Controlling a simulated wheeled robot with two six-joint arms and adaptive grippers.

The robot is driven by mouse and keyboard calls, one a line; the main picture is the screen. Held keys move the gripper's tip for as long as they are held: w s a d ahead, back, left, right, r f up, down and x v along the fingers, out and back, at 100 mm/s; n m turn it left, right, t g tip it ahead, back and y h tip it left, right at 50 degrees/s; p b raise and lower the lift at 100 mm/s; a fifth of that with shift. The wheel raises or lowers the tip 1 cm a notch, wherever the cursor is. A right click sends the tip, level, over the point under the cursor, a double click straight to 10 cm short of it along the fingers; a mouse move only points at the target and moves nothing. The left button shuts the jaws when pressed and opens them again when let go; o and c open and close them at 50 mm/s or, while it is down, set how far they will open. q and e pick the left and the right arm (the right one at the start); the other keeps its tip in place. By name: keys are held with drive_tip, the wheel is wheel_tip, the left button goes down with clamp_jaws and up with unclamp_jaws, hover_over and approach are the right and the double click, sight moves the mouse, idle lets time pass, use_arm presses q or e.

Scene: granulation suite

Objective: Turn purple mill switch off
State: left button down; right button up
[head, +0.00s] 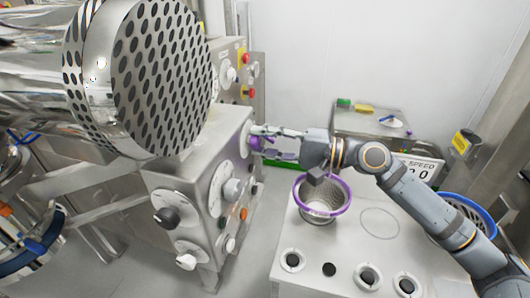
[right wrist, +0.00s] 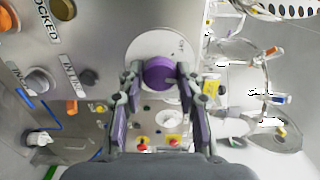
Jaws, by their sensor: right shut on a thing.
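The purple mill switch (right wrist: 158,73) is a round knob on a pale round dial plate (right wrist: 138,52) in the right wrist view. In the head view the purple switch (head: 254,142) shows in part on the right side of a steel control box (head: 200,150). My right gripper (right wrist: 156,84) has one finger on each side of the knob and is shut on it. In the head view my right gripper (head: 266,140) reaches in from the right against the box. The fingers hide part of the knob, and its pointer position cannot be read. My left gripper is not in view.
A large perforated drum (head: 165,80) overhangs the control box. Black, grey and white knobs (head: 166,216) cover the box's front. A purple-rimmed sieve (head: 322,212) stands on a white table (head: 345,240) below my right arm. Red and yellow buttons (head: 245,58) sit behind.

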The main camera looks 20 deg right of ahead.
drive_tip(key=n+b, duration=0.6)
drive_tip(key=shift+f+b, duration=0.2)
drive_tip(key=shift+b, duration=0.15)
drive_tip(key=n+b, duration=0.2)
drive_tip(key=n, duration=0.1)
drive_tip(key=shift+r, duration=0.1)
drive_tip(key=shift+r+n+b, duration=0.1)
drive_tip(key=shift+n+b, duration=0.55)
drive_tip(key=shift+n, duration=0.35)
drive_tip(key=shift+r, duration=0.1)
drive_tip(key=o, duration=0.9)
drive_tip(key=shift+c, duration=0.2)
drive_tip(key=o, duration=0.3)
drive_tip(key=shift+w+a, duration=0.1)
drive_tip(key=shift+w, duration=0.05)
